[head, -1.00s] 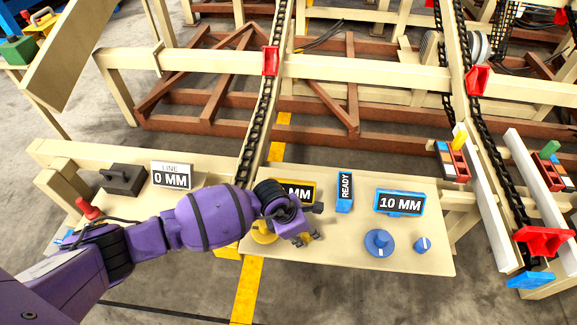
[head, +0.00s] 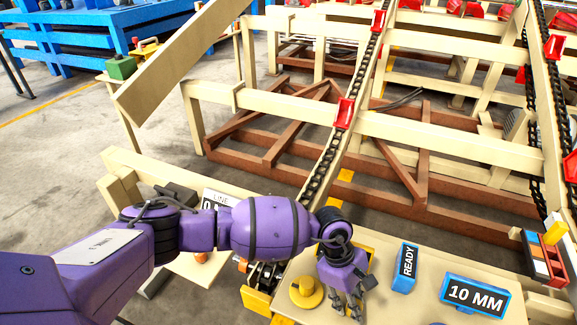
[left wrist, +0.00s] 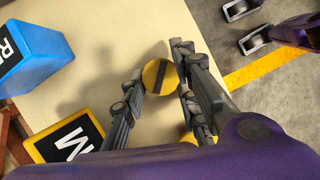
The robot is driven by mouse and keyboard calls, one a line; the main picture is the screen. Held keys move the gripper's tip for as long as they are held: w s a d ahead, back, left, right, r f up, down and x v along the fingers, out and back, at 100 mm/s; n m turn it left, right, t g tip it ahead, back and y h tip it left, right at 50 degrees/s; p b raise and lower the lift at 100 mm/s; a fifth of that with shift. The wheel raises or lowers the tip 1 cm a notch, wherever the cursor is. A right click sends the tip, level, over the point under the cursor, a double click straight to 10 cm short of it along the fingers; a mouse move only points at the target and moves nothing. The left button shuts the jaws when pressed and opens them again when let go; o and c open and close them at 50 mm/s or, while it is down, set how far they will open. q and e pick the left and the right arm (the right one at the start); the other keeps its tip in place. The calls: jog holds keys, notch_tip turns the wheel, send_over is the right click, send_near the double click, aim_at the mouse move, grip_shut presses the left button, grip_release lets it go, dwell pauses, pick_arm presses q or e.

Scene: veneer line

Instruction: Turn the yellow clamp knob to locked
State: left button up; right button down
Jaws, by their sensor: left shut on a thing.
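The gripper is shut on this knob. In the head view the fingers hide the knob. A larger yellow dial (head: 304,292) sits just left of the gripper, and part of it shows behind the fingers in the left wrist view. My right gripper is not in view.
A blue READY block (head: 405,267) and a blue 10 MM display (head: 474,296) stand to the right. A chain rail (head: 341,135) rises behind the bench.

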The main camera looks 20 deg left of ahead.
pick_arm(q)
jog(key=shift+w+f+m+g+b, duration=0.15)
jog(key=shift+w+m+g+b, duration=0.15)
jog(key=shift+m+b, duration=0.75)
jog(key=m+g+y+b, duration=0.1)
jog(key=m+b, duration=0.3)
jog(key=b, duration=0.1)
jog(key=shift+d, duration=0.2)
jog(key=m+y+b, duration=0.1)
jog(key=m+b, duration=0.1)
jog(key=shift+w+d+g+b, duration=0.1)
jog(key=shift+g+b, duration=0.2)
jog(key=shift+b, duration=0.05)
jog(key=shift+d+r+m+b, duration=0.1)
jog(key=shift+r+m+b, duration=0.2)
jog(key=shift+m+b, duration=0.45)
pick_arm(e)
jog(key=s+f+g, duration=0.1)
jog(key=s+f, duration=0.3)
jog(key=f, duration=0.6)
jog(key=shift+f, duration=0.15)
pick_arm(q)
jog(key=shift+r, duration=0.1)
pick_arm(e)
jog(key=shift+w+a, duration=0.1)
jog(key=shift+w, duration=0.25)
